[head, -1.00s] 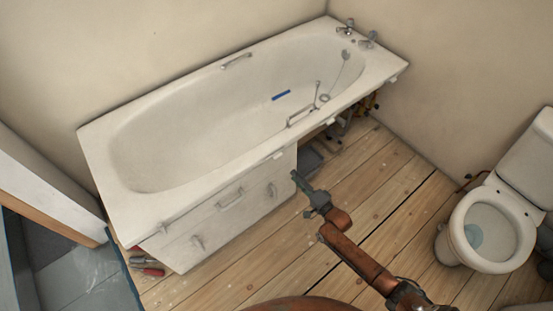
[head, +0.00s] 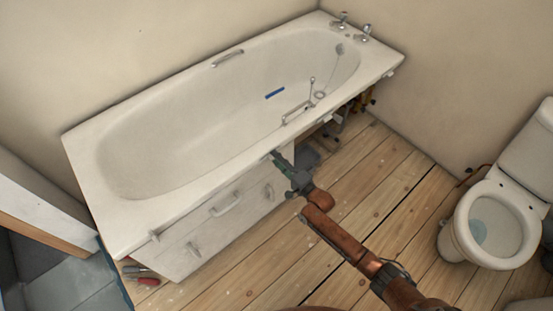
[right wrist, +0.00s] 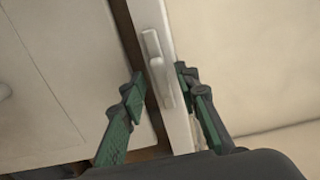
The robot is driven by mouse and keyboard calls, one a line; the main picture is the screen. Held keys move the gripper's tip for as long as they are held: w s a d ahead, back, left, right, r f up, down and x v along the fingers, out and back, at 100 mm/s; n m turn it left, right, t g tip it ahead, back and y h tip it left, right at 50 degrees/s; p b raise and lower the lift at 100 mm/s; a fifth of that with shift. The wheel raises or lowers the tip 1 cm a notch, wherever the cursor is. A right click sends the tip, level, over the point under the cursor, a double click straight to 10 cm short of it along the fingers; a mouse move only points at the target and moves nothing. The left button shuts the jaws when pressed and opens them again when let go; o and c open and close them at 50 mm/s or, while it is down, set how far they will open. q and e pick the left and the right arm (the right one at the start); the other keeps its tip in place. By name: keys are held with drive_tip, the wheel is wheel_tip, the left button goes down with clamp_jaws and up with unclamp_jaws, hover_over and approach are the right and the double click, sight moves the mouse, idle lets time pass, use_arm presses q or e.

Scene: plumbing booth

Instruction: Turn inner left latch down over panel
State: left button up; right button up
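The white panel (head: 215,227) stands under the near left part of the bath rim. My right gripper (head: 279,160) is at the bath rim near the panel's right end. In the right wrist view its green-padded fingers (right wrist: 160,90) are apart, one on each side of the strip and latch. I cannot tell whether they touch it. My left gripper is out of view.
The bath (head: 170,155) runs along the wall, with a blue strip (head: 275,94) inside. Pipes show under its open right part. Red-handled tools (head: 145,280) lie by the panel's left end. The toilet (head: 490,225) stands at right. Bare floorboards (head: 385,165) lie between.

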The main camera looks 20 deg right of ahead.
drive_tip(key=shift+c, duration=0.4)
clamp_jaws()
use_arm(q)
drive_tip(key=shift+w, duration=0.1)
use_arm(e)
drive_tip(key=shift+n, duration=0.3)
use_arm(q)
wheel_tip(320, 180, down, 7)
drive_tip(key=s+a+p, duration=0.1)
drive_tip(key=p, duration=0.1)
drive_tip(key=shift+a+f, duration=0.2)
use_arm(e)
drive_tip(key=n, duration=1.5)
drive_tip(key=shift+n, duration=0.3)
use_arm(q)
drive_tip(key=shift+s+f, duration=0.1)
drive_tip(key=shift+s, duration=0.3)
